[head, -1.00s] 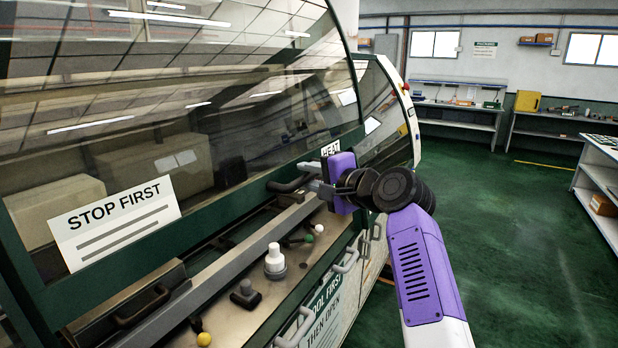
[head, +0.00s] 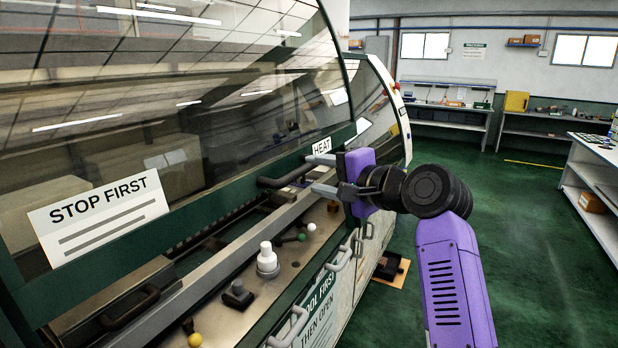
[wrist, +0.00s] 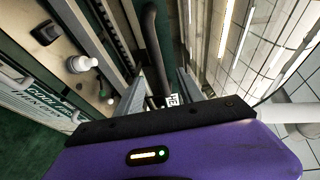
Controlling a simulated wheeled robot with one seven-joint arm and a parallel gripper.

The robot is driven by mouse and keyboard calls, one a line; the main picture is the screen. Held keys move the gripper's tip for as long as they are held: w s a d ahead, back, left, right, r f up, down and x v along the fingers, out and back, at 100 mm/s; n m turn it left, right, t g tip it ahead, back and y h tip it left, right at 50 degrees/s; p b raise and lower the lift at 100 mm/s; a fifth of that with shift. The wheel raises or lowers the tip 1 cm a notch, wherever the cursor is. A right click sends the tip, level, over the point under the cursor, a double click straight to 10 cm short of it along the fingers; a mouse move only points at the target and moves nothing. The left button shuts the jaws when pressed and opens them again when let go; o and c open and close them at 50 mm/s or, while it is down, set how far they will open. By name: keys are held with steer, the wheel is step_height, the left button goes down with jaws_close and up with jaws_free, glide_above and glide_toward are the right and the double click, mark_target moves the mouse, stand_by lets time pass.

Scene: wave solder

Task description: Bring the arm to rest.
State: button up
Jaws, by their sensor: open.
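My purple gripper (head: 317,174) is in front of the machine's hood edge in the head view, its two grey fingers apart and empty. It also shows in the wrist view (wrist: 160,92), fingers spread. The black hood handle (head: 284,180) lies just left of the fingertips in the head view. In the wrist view the handle (wrist: 151,42) runs up the picture from between the fingers; whether they touch it, I cannot tell. My arm reaches up from the lower right, bent at its black joint.
The machine's dark glass hood (head: 180,90) bears a STOP FIRST sign (head: 100,216) and a HEAT label (head: 321,146). Below it, a ledge has a white button (head: 267,260) and several knobs. Green floor (head: 510,230) is open to the right, before a white shelf unit (head: 598,190).

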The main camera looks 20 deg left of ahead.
steer(key=shift+s+d+r, duration=0.1)
steer(key=shift+s+d, duration=0.2)
steer(key=shift+d, duration=0.25)
